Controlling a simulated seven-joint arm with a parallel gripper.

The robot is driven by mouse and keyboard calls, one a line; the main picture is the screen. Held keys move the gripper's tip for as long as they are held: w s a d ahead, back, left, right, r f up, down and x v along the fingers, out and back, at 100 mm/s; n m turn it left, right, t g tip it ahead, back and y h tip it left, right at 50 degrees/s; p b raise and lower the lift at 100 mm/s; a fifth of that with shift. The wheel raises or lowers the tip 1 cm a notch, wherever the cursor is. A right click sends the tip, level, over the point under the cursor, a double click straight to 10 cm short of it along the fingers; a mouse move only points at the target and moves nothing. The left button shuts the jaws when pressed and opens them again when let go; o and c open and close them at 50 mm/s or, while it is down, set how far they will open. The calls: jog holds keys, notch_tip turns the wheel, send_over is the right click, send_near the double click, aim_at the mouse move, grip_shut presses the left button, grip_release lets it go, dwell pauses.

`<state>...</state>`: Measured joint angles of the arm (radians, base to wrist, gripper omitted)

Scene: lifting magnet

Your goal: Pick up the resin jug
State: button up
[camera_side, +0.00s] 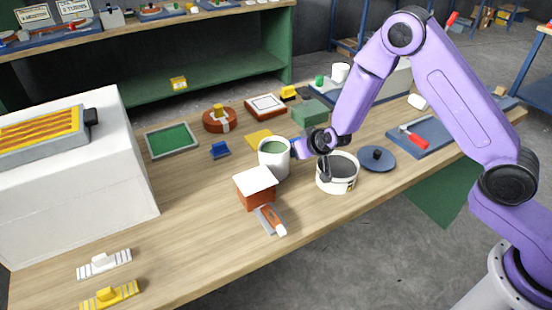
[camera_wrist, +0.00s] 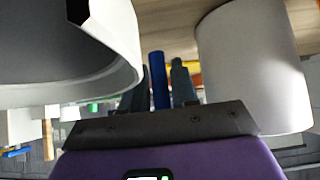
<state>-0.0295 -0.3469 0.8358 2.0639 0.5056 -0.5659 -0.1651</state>
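A white cylindrical vessel with green contents (camera_side: 273,166), which I take to be the resin jug, stands upright mid-table. My gripper (camera_side: 323,170) is low between it and a round white pot with a dark inside (camera_side: 340,184). In the wrist view the two dark fingers (camera_wrist: 158,88) are apart, with a blue upright bar (camera_wrist: 158,75) showing in the gap; I cannot tell whether it lies between or beyond them. A plain white cylinder (camera_wrist: 252,70) stands at right and a large pale rim (camera_wrist: 120,85) at left.
A brick-red block with a white top (camera_side: 256,190) and a trowel-like tool (camera_side: 270,220) stand in front. A dark round lid (camera_side: 377,159) lies right of the pot. A large white box (camera_side: 70,190) fills the left end. The front middle of the table is clear.

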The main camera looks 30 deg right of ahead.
grip_shut()
jog(key=shift+r, duration=0.1)
jog(key=shift+w+r, duration=0.1)
jog(key=shift+r, duration=0.6)
notch_tip(320, 180, up, 9)
jog(key=shift+f, duration=0.2)
